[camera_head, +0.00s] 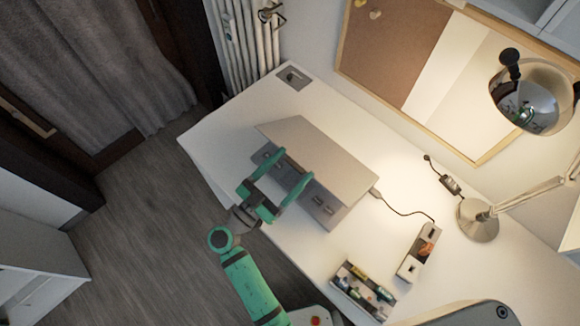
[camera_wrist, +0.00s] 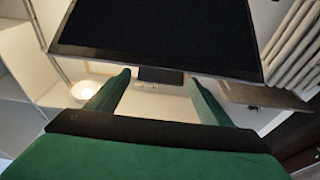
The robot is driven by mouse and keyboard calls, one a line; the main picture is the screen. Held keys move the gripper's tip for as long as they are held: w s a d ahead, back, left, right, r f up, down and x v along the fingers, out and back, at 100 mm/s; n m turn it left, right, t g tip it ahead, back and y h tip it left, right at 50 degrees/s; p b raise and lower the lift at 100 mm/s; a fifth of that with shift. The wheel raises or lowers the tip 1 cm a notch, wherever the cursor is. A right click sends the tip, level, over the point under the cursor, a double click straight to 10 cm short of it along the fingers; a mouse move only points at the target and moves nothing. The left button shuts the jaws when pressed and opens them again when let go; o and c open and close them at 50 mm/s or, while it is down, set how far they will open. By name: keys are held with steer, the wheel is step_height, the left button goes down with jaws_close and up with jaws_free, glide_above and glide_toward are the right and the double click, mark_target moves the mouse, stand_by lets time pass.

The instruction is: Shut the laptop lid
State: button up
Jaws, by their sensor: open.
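The laptop stands open on the white desk, its grey lid (camera_head: 325,150) raised and leaning over the base (camera_head: 322,208). In the wrist view the dark screen side of the lid (camera_wrist: 155,30) fills the top middle. My green gripper (camera_head: 292,167) is open and empty at the near side of the laptop, its fingertips by the lid's near edge. In the wrist view the gripper (camera_wrist: 157,77) has its two fingers spread at the screen's edge. Whether they touch the lid is unclear. The lid and gripper hide part of the base.
The white desk (camera_head: 225,130) has free room left of the laptop. To the right are a cable, a power strip (camera_head: 416,253), a tray of small items (camera_head: 363,290) and a lamp (camera_head: 478,220). A radiator (camera_head: 248,40) and a corkboard (camera_head: 395,45) are behind.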

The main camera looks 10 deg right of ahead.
steer(key=shift+a, duration=0.1)
steer(key=v, duration=1)
steer(key=shift+s+a, duration=0.25)
steer(key=shift+a, duration=0.05)
steer(key=shift+f, duration=0.1)
